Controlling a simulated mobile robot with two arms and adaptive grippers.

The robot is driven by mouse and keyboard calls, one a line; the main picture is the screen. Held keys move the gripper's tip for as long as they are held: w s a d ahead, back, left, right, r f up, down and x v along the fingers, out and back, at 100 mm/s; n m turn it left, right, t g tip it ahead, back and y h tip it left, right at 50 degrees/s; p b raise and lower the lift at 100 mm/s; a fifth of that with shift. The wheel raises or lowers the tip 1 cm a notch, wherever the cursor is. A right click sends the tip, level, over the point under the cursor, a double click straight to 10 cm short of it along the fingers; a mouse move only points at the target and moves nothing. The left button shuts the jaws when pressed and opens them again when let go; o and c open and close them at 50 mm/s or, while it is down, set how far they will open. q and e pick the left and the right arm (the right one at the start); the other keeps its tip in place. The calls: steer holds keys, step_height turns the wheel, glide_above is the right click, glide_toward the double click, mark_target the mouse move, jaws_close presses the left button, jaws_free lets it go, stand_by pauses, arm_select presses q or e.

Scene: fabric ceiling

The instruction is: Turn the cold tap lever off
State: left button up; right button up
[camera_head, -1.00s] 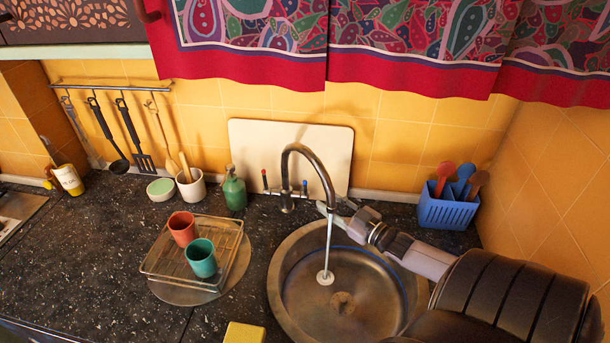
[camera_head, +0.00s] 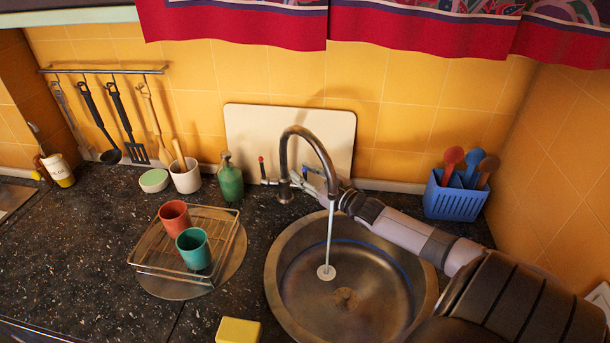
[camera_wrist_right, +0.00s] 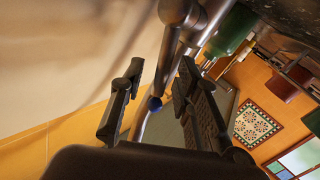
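The curved metal tap (camera_head: 284,185) stands behind the round sink, and a thin stream of water (camera_head: 329,240) runs from its spout into the basin. The red-tipped lever (camera_head: 262,168) stands up on its left side. My left gripper is not in view.
A white board (camera_head: 245,125) leans on the wall behind the tap. A green bottle (camera_head: 230,182) stands to its left, and a wire rack (camera_head: 150,262) with two cups is farther left. A blue utensil holder (camera_head: 452,203) stands right of my arm.

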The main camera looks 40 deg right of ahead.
jaws_close()
stand_by(0.7)
